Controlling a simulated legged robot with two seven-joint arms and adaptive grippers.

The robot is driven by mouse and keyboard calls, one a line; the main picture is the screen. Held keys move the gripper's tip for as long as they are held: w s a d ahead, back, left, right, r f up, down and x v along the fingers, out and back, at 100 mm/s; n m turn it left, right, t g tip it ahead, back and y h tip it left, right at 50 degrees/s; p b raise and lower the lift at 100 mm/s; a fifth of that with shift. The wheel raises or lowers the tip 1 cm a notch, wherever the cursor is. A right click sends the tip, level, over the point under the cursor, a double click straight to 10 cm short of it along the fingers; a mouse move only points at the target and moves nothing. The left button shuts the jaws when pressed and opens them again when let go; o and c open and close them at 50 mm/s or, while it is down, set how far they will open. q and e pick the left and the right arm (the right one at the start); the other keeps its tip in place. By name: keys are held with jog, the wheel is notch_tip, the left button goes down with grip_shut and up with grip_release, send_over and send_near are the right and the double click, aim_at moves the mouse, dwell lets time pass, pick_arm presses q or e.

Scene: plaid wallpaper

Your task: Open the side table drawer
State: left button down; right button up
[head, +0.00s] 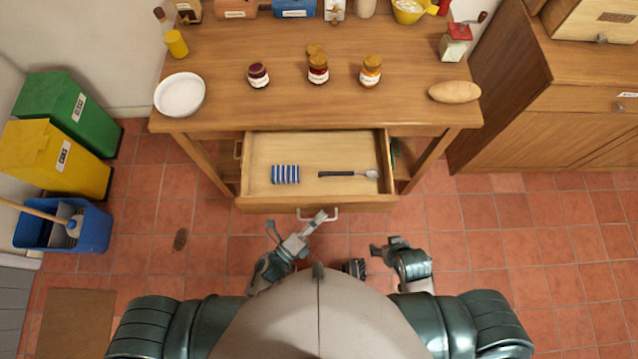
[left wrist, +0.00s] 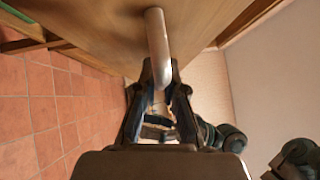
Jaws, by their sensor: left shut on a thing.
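The side table (head: 310,118) is wooden, and its drawer (head: 265,206) is pulled well out towards me, with its inside showing. A striped blue and white item (head: 285,174) and a dark-handled utensil (head: 345,174) lie in the drawer. A pale bar handle (head: 331,214) is on the drawer front; it also shows in the left wrist view (left wrist: 157,45). My left gripper (head: 316,219) is at the handle, shut on it, with the fingertips on either side of the bar in the left wrist view (left wrist: 160,75). My right gripper (head: 378,252) hangs apart, right of the drawer handle; its fingers are unclear.
On the tabletop stand a white plate (head: 180,95), several jars (head: 318,69) and a bread loaf (head: 454,92). Green (head: 62,112) and yellow bins (head: 55,158) and a blue bucket (head: 90,228) stand at left. A cabinet (head: 570,130) is at right. Tiled floor at right is clear.

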pick_arm(q)
jog(key=shift+f, duration=0.3)
jog(key=c, duration=1.5)
grip_release()
jog(key=shift+r, duration=0.1)
jog(key=shift+a, duration=0.15)
jog(key=v, duration=1.1)
jog(key=shift+s+a, duration=0.25)
jog(key=shift+s, duration=0.05)
